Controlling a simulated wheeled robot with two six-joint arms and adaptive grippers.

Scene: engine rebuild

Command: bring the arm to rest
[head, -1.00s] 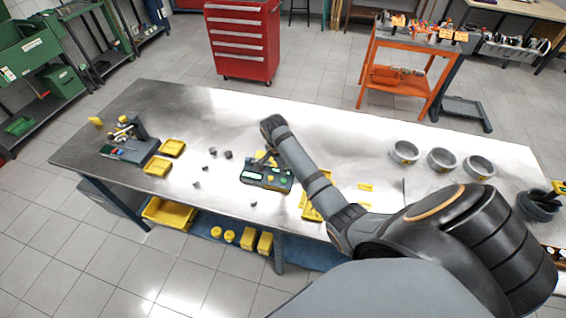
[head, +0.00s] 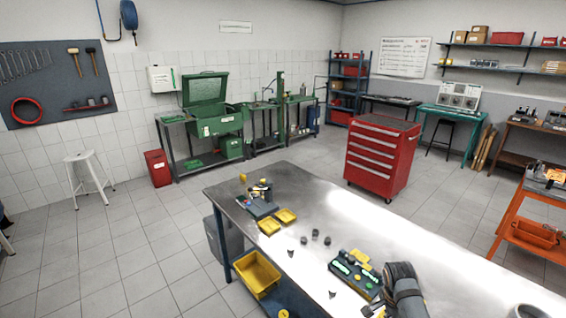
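One of my arms (head: 405,290) reaches in from the bottom edge at the lower right, over the metal workbench (head: 300,193). Its upper end is beside a dark green device (head: 350,272) with lit displays and yellow parts. No gripper fingers can be made out on it. My other arm does not show.
On the bench stand yellow trays (head: 268,226), small dark pieces (head: 315,233) and a dark fixture (head: 262,205). A grey ring (head: 527,311) shows at the lower right edge. A red tool cabinet (head: 380,160) stands behind the bench.

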